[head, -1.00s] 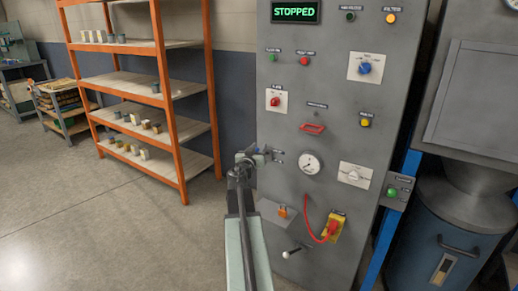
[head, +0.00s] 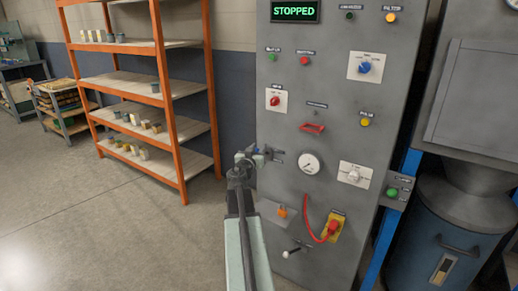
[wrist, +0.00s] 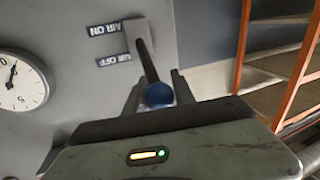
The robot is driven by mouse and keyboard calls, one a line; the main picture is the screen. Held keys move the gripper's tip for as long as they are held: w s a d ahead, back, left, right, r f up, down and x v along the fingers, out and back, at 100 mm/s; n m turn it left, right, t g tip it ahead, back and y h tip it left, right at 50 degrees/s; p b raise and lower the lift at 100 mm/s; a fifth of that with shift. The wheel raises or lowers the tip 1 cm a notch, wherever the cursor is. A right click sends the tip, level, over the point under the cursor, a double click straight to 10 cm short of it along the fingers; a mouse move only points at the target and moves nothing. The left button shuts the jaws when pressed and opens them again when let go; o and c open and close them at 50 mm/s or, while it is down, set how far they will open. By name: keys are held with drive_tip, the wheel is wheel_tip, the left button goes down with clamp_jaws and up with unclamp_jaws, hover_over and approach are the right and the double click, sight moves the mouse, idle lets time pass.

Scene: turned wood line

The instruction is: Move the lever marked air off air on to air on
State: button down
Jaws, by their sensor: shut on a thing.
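The air lever (wrist: 147,62) is a dark rod with a blue ball knob (wrist: 158,94), standing out from a plate on the grey panel. The AIR ON label (wrist: 105,29) and AIR OFF label (wrist: 113,60) are beside it in the wrist view. The rod slants toward the AIR OFF end of the picture, but perspective makes its exact setting unclear. My gripper (wrist: 157,93) is shut on the knob, one finger on each side. In the head view my gripper (head: 262,153) is at the panel's left edge, where it hides most of the lever.
The panel carries a gauge (head: 309,164), a red handle (head: 312,128), a red-and-yellow switch (head: 333,227) and a lower lever (head: 288,253). Its display (head: 295,11) reads STOPPED. An orange shelf rack (head: 178,120) stands to the left, with open floor (head: 110,225) before it.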

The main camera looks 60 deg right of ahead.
drive_tip(key=f+b, duration=0.1)
drive_tip(key=a+f+b, duration=0.1)
drive_tip(key=f+b, duration=0.1)
drive_tip(key=a+f+b, duration=0.1)
drive_tip(key=shift+s+a+f+b, duration=0.1)
drive_tip(key=shift+a+f+b, duration=0.05)
drive_tip(key=shift+f+b, duration=0.25)
drive_tip(key=c, duration=1.1)
unclamp_jaws()
drive_tip(key=v, duration=0.7)
drive_tip(key=shift+a, duration=0.3)
